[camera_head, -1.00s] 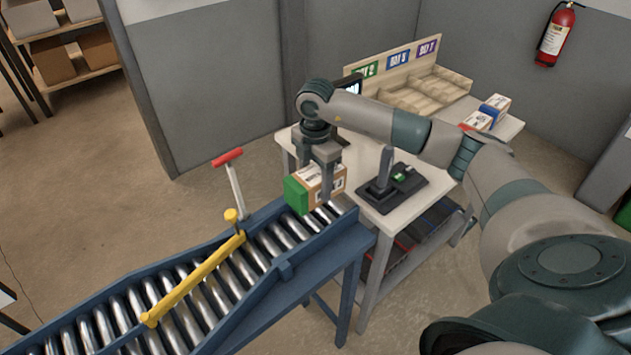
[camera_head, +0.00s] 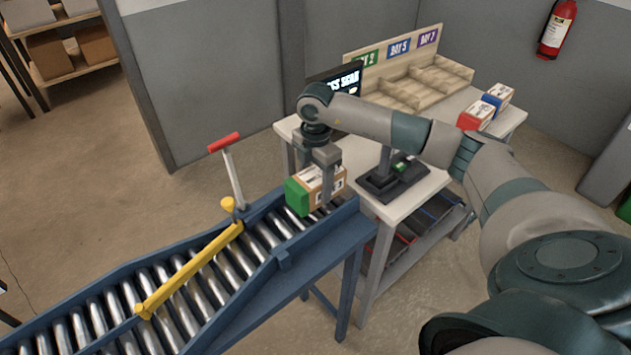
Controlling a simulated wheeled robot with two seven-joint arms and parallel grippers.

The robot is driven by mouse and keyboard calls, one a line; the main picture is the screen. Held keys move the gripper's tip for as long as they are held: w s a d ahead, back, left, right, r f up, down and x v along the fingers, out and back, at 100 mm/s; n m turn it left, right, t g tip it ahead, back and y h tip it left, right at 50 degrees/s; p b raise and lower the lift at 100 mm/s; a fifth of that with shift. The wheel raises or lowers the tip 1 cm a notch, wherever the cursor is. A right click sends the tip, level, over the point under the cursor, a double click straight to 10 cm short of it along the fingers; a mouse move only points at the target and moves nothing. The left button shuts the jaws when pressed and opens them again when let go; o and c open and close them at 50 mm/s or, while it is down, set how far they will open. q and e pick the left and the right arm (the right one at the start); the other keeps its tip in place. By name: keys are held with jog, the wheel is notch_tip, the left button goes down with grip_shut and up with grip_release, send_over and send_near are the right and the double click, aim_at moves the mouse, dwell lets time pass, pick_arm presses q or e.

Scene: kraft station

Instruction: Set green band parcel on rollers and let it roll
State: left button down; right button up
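The green band parcel (camera_head: 312,190), a brown box with a green end and white labels, is at the upper right end of the roller conveyor (camera_head: 262,240). My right gripper (camera_head: 328,192) comes down over it from above, with its fingers on the parcel's sides. The gripper is shut on the parcel. The parcel looks level and at or just above the rollers; I cannot tell whether it touches them. A yellow bar (camera_head: 190,270) lies across the conveyor down the slope from the parcel, with a red-handled lever (camera_head: 229,170) at its far end. My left gripper is not in view.
A white table (camera_head: 405,205) adjoins the conveyor's upper end. It holds a black scanner stand (camera_head: 390,180), a dark screen (camera_head: 338,85), a wooden bay rack (camera_head: 415,75) and red and blue banded parcels (camera_head: 486,108). The rollers between parcel and bar are clear.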

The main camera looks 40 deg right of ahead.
jog(key=shift+d+f+b, duration=0.1)
jog(key=shift+f+b, duration=0.3)
jog(key=shift+f, duration=0.5)
jog(key=o, duration=1.4)
